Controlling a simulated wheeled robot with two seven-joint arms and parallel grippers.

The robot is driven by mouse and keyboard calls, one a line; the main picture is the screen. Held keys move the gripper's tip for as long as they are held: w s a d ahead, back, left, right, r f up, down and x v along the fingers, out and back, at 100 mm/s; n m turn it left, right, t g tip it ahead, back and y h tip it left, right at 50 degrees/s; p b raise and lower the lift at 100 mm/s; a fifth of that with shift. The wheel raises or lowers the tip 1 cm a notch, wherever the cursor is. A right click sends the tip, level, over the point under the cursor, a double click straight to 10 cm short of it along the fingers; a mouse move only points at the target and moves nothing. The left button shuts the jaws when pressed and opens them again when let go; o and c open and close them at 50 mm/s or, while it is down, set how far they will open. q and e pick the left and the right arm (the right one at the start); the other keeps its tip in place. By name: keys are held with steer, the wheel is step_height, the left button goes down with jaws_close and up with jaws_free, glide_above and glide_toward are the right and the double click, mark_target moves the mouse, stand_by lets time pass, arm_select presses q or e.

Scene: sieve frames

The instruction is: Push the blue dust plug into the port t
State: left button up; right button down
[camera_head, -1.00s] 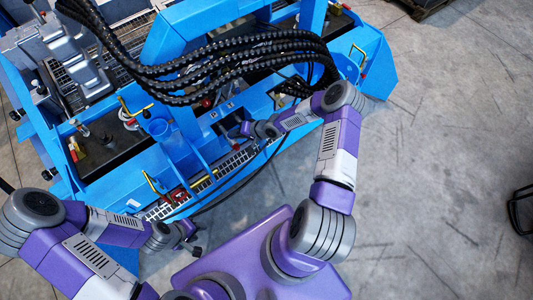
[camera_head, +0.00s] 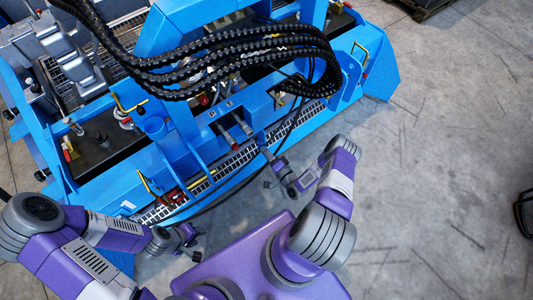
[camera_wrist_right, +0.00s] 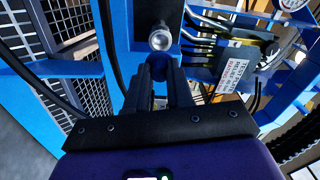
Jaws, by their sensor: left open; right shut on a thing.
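My right gripper (camera_head: 268,154) is in front of the blue machine, a little away from its front face. In the right wrist view the same gripper (camera_wrist_right: 160,84) is shut, with a small dark blue piece, the dust plug (camera_wrist_right: 160,76), between its fingers, mostly hidden. Ahead of the fingertips a round silver fitting (camera_wrist_right: 160,38) sits on a blue panel; I cannot tell whether it is port t. In the head view, the labelled blue panel (camera_head: 221,108) has grey fittings below its markings. My left gripper (camera_head: 190,240) is open and low in front of the machine.
Thick black hoses (camera_head: 230,65) arch over the machine (camera_head: 375,75). A thin black cable hangs near my right gripper. In the wrist view, several hoses and a white label (camera_wrist_right: 233,72) are at right, and a mesh grille (camera_wrist_right: 70,60) at left.

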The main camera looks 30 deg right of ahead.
mark_target(259, 144)
stand_by(0.3)
steer(key=shift+w+a+b, duration=0.1)
steer(key=shift+w+b, duration=0.25)
steer(key=shift+w, duration=0.75)
steer(key=shift+w+a, duration=0.15)
steer(key=shift+w, duration=1.2)
steer(key=shift+w, duration=0.3)
steer(key=shift+w, duration=0.9)
steer(key=c, duration=0.9)
jaws_free()
